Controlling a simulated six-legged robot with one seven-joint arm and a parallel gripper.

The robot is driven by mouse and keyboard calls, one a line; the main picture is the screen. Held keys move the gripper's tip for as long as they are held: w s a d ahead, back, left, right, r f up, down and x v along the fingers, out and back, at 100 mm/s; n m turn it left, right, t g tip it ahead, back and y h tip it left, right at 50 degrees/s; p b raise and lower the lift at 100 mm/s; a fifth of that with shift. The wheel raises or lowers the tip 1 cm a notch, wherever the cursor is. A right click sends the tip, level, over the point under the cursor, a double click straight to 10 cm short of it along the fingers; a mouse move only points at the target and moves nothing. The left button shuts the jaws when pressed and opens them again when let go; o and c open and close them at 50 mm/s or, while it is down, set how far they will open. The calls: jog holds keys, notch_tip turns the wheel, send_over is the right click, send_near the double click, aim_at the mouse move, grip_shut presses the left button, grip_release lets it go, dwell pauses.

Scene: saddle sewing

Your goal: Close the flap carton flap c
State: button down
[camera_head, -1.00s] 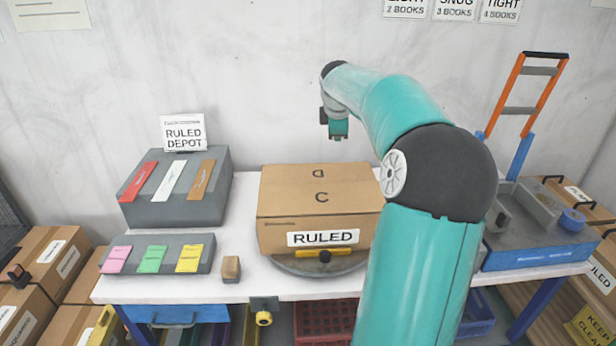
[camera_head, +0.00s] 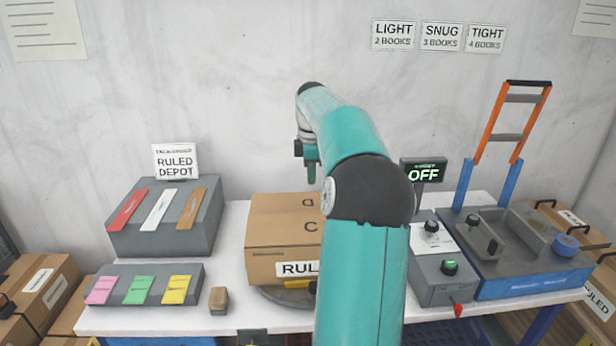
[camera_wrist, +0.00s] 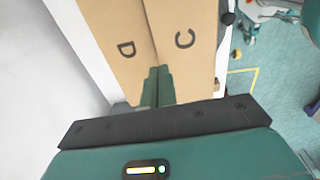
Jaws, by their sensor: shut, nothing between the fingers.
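The brown carton (camera_head: 262,262) stands on the table with a RULED label on its front. Its top shows two flaps marked D and C. Flap c (camera_head: 285,229) is the nearer one and looks flat in the head view; my arm hides the carton's right part. In the wrist view, flap c (camera_wrist: 195,65) lies right of flap D (camera_wrist: 118,72), with a seam between them. My gripper (camera_head: 311,180) is shut and empty, pointing down above the carton's back edge. In the wrist view its fingertips (camera_wrist: 158,72) overlap the seam; I cannot tell whether they touch.
A grey depot block (camera_head: 170,232) with coloured strips and a low tray (camera_head: 125,292) of coloured cards stand left. A small brown block (camera_head: 218,300) lies beside the carton. A grey control box (camera_head: 435,282) with an OFF sign and a blue-based fixture (camera_head: 525,275) stand right.

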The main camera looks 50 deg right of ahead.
aim_at(312, 215)
jog(key=f, duration=1.1)
jog(key=shift+w+d, duration=0.25)
jog(key=shift+d, duration=0.15)
